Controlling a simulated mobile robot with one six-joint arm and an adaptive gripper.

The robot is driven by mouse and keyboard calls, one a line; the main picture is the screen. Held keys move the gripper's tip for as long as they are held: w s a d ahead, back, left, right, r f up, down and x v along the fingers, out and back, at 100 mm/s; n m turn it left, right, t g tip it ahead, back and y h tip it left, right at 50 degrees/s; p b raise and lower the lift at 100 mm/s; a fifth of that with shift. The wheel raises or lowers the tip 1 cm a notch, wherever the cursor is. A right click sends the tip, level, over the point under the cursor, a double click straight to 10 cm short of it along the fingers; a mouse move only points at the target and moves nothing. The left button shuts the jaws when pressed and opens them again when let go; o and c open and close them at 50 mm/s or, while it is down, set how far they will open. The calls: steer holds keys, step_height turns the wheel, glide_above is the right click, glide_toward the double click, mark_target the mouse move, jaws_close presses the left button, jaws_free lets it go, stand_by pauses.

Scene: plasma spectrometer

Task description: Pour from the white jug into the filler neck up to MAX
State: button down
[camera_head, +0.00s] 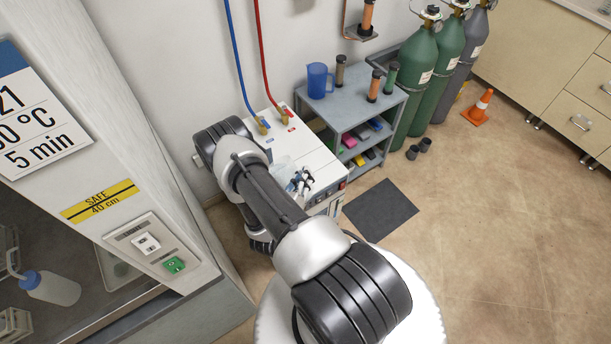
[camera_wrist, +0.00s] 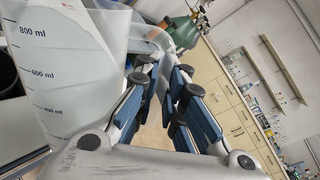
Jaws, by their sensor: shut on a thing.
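The white jug (camera_wrist: 75,75) is translucent, with dark marks from 400 ml to 800 ml, and fills the left of the wrist view. My gripper (camera_wrist: 168,92) has its blue-padded fingers closed around the jug's handle (camera_wrist: 158,42). In the head view my gripper (camera_head: 299,184) is over the top of a white floor unit (camera_head: 312,150), with the pale jug (camera_head: 282,167) beside it, partly behind my arm. I cannot tell the jug's tilt or the liquid level in it. I cannot make out the filler neck or a MAX mark; my arm covers part of the unit's top.
Blue (camera_head: 236,50) and red (camera_head: 263,50) hoses run down to the unit's back. A grey cart (camera_head: 350,104) with a blue jug (camera_head: 319,80) stands just right. Green gas cylinders (camera_head: 417,70) are beyond it. A cabinet wall (camera_head: 140,150) is at left.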

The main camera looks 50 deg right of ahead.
steer(key=shift+r, duration=0.15)
steer(key=shift+w+a+r+n+p, duration=0.1)
steer(key=shift+w+r+n+p, duration=0.1)
steer(key=shift+r+n, duration=0.2)
steer(key=shift+w+r+n+p, duration=0.1)
steer(key=shift+r+n+p, duration=0.05)
steer(key=shift+r+n, duration=0.2)
steer(key=shift+r, duration=0.1)
steer(key=shift+w+r+n+p, duration=0.4)
steer(key=shift+r+n, duration=0.25)
steer(key=shift+r, duration=0.1)
steer(key=shift+w+r, duration=0.1)
steer(key=shift+r, duration=0.05)
stand_by(1.6)
